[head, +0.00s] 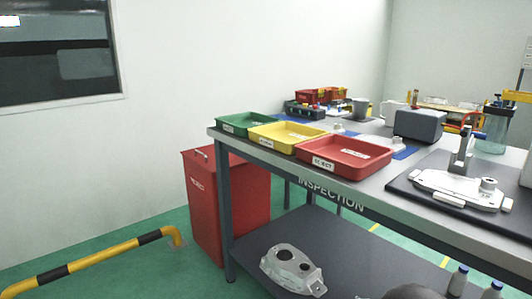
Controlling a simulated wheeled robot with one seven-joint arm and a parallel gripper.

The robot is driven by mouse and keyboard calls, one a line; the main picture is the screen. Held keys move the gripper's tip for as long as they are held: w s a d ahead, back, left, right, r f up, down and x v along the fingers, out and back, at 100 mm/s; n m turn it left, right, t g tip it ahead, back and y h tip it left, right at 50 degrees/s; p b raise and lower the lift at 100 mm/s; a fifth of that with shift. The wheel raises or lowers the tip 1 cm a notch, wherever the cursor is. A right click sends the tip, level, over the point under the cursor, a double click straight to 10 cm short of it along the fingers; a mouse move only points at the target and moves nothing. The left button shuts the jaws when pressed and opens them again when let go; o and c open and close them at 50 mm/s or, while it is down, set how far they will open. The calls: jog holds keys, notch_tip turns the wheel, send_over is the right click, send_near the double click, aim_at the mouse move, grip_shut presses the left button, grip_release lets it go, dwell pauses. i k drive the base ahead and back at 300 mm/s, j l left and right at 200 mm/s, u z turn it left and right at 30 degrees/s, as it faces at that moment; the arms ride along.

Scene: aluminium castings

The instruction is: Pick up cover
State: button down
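No label marks which casting is the cover. A flat pale casting plate (460,189) with a raised round boss lies on a dark mat (412,190) on the tabletop at right, by a clamp-like fixture (463,150). Smaller pale parts (337,128) lie on blue mats behind the trays. My gripper is not in view. A dark rounded shape at the bottom edge is cut off, and I cannot tell what it is.
Green (247,124), yellow (287,136) and red (344,157) trays line the front edge of the tabletop (374,185). A red bin (205,205) stands by the left table leg. A yellow-black rail (90,262) crosses the floor at left. Bottles (457,280) stand at lower right.

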aim_at(484, 195)
jog(key=z, duration=1)
